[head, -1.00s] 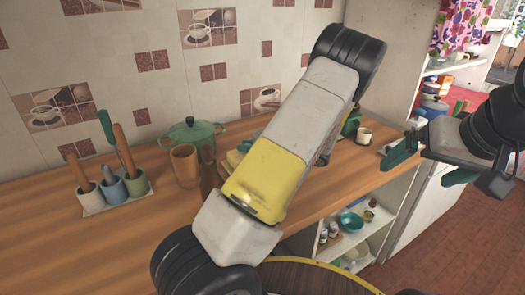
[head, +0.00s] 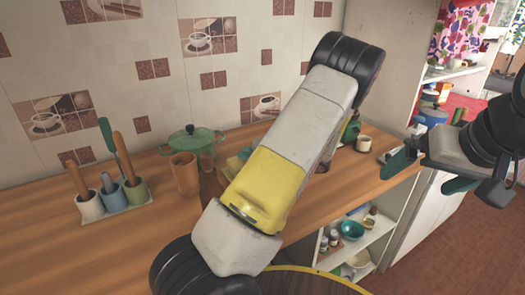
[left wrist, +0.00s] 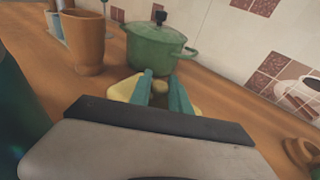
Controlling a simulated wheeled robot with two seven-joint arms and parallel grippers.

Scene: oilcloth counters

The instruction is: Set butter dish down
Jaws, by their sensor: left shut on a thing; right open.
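The yellow butter dish (left wrist: 121,89) is between the teal fingers of my left gripper (left wrist: 160,86) in the left wrist view. The fingers are shut on it and hide its middle. In the head view only a small part of the dish (head: 233,164) shows, beside the left gripper's teal fingers (head: 245,154); my left arm covers the rest. The dish is low at the wooden counter (head: 160,235), right of the green pot. I cannot tell whether it touches the surface.
A green lidded pot (head: 190,144) and a brown cup (head: 185,173) stand close to the left of the dish. A holder with three utensil pots (head: 112,196) stands further left. A small cup (head: 364,144) stands at the right. The front left counter is clear.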

